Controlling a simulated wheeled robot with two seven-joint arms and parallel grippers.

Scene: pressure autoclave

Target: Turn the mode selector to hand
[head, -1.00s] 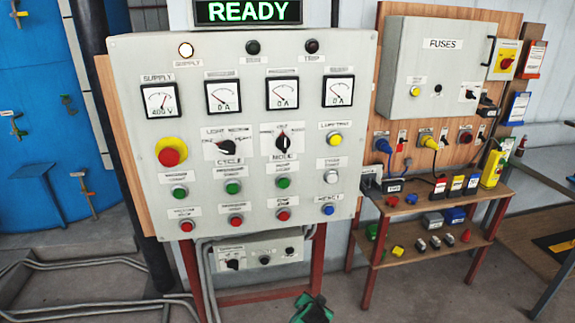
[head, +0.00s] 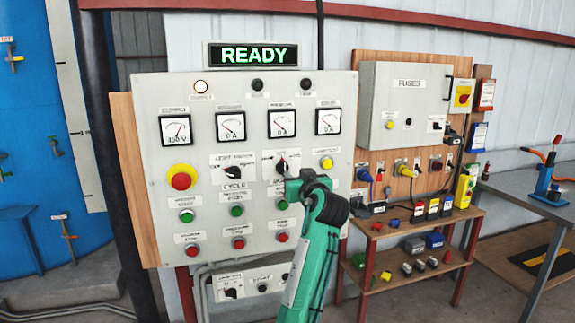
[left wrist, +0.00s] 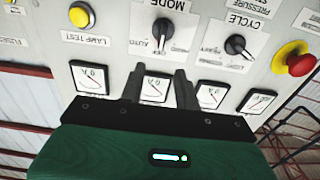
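The mode selector (head: 282,165) is a black knob on a white plate on the grey control panel (head: 345,120). In the left wrist view the mode selector (left wrist: 161,37) appears upside down, with AUTO to its left and its light mark toward the gauges, which is up on the panel. The HAND lettering is not readable. My left gripper (head: 292,188) is in front of the panel, just below the selector, and hides part of the lower controls. My right gripper is not in view.
The cycle selector (left wrist: 238,45) and the red emergency button (head: 181,181) are on the same panel. The lamp test button (head: 326,162) is right of the selector. A fuse box (head: 405,105) and a shelf of small parts (head: 455,258) stand to the right.

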